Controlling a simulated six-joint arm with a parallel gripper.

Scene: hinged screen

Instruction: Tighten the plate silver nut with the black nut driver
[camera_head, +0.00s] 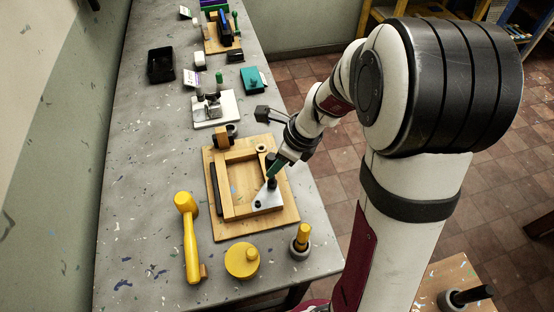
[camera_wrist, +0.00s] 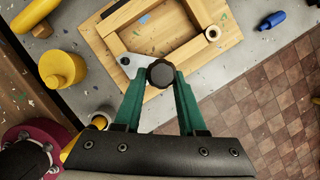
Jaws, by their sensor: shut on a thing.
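My gripper (camera_head: 273,171) has green fingers and is shut on the black nut driver (camera_wrist: 160,73), whose round knobbed top shows between the fingers in the wrist view. In the head view the driver (camera_head: 272,183) stands about upright over the silver plate (camera_head: 266,202), at the near right corner of the wooden frame. The plate (camera_wrist: 128,60) also shows in the wrist view, partly covered by the fingers and driver. The silver nut is not visible; the driver and fingers hide that part of the plate. I cannot tell whether the driver touches it.
The wooden frame (camera_head: 226,178) lies on a wooden board (camera_head: 288,213). A black tray (camera_head: 161,64) and other fixtures sit farther back. Bare bench lies left.

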